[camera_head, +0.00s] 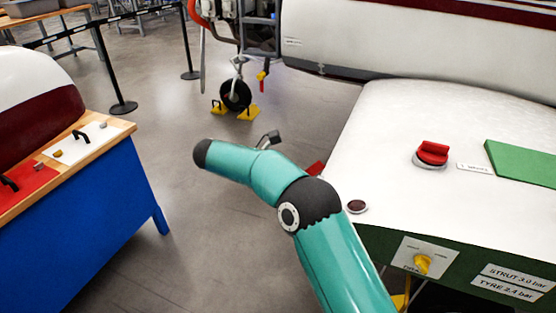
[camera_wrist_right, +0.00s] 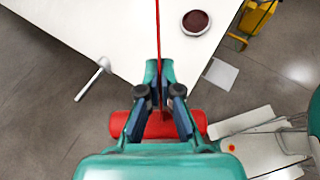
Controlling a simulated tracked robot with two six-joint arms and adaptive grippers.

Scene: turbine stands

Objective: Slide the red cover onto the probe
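The red cover (camera_wrist_right: 160,127) shows in the right wrist view as a red cylinder lying crosswise at my right gripper (camera_wrist_right: 160,108), with a thin red ribbon running up from it. The fingers are close together and appear shut on the cover. A pale, thin rod with a round end, apparently the probe (camera_wrist_right: 92,80), shows to the left of the gripper by the white panel's edge, apart from the cover. In the head view my teal right arm hides its gripper. A small red patch (camera_head: 316,168) beside the arm may be the cover. My left gripper is not in view.
The white panel (camera_head: 400,130) fills the right side, with a red knob (camera_head: 432,153), a dark red disc (camera_head: 357,206) and a yellow switch (camera_head: 423,263). A blue bench (camera_head: 90,230) stands at left. Grey floor lies open between them. An aircraft wheel (camera_head: 236,95) stands behind.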

